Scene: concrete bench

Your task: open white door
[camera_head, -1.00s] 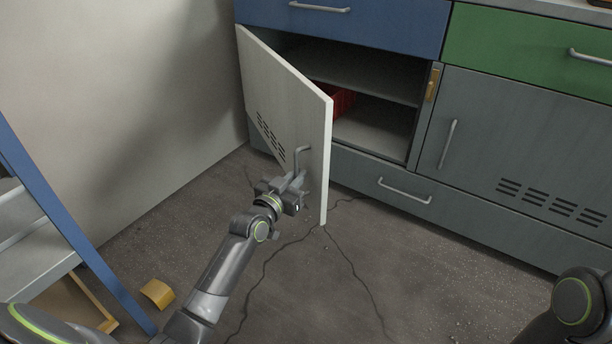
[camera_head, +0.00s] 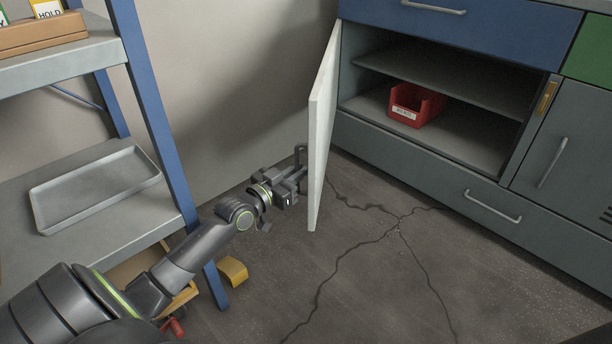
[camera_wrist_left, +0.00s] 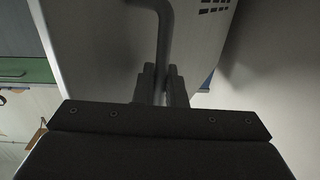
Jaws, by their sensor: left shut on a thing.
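The white door (camera_head: 322,125) stands wide open, swung out from the cabinet at its left side, and shows nearly edge-on in the head view. Its bar handle (camera_head: 301,155) is on the face turned left. My left gripper (camera_head: 300,176) is shut on this handle. In the left wrist view the gripper's fingers (camera_wrist_left: 161,85) close around the lower part of the grey handle (camera_wrist_left: 165,35), with the door face (camera_wrist_left: 100,45) behind. My right gripper is out of view.
The open cabinet shows a shelf (camera_head: 440,75) and a red bin (camera_head: 416,104). A blue-framed rack (camera_head: 150,95) with a grey tray (camera_head: 93,186) stands close on the left. A yellow piece (camera_head: 233,270) lies on the floor. The floor right of the door is clear.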

